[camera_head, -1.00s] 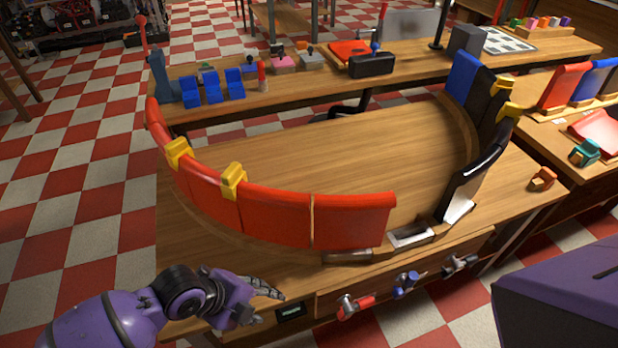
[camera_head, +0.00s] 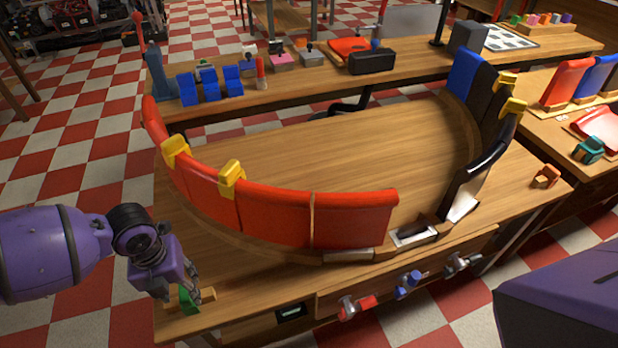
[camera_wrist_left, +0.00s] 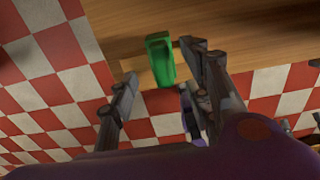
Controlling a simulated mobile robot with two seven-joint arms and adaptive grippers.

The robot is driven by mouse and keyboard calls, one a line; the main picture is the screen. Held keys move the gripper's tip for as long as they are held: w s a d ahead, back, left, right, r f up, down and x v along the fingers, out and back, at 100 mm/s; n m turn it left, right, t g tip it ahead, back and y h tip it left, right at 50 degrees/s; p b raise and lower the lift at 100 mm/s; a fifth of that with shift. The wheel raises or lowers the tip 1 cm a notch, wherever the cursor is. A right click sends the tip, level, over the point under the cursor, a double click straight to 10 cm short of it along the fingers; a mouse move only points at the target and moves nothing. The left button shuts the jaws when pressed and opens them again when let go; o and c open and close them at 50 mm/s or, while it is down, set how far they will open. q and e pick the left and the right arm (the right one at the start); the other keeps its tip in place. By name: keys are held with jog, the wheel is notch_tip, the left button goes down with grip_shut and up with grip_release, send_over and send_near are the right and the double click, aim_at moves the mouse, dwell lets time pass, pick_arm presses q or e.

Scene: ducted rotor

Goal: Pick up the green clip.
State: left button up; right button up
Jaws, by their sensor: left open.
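The green clip (camera_head: 186,299) lies near the front left corner of the table, by a small wooden piece (camera_head: 207,297). My left gripper (camera_head: 184,302) is low over that corner and partly covers the clip in the head view. In the left wrist view the green clip (camera_wrist_left: 160,60) shows between the two spread fingers of my left gripper (camera_wrist_left: 165,75), towards the table edge. The fingers are open, and I see no clear contact with the clip. My right gripper is not in view.
Red curved panels (camera_head: 275,217) with yellow clips (camera_head: 231,179) stand on the table (camera_head: 335,145) to the right of my left gripper. Clamps with red (camera_head: 357,306) and blue (camera_head: 407,284) parts stick out from the front edge. A teal clip (camera_head: 588,150) sits on the right table.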

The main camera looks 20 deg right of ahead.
pick_arm(q)
jog(key=shift+f, duration=1.45)
jog(key=c, duration=1.1)
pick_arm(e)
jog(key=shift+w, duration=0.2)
pick_arm(q)
jog(key=shift+r, duration=0.15)
jog(key=shift+r, duration=0.25)
notch_tip(320, 180, up, 2)
jog(key=shift+w+r, duration=0.1)
jog(key=shift+r, duration=0.05)
jog(key=s+d+r+p, duration=0.1)
jog(key=s+d+r, duration=0.1)
jog(key=d+r, duration=0.4)
jog(key=s+d+r+p, duration=0.1)
jog(key=s+d+r, duration=0.2)
jog(key=d+r, duration=0.4)
jog(key=shift+r+p, duration=0.4)
jog(key=shift+r, duration=0.6)
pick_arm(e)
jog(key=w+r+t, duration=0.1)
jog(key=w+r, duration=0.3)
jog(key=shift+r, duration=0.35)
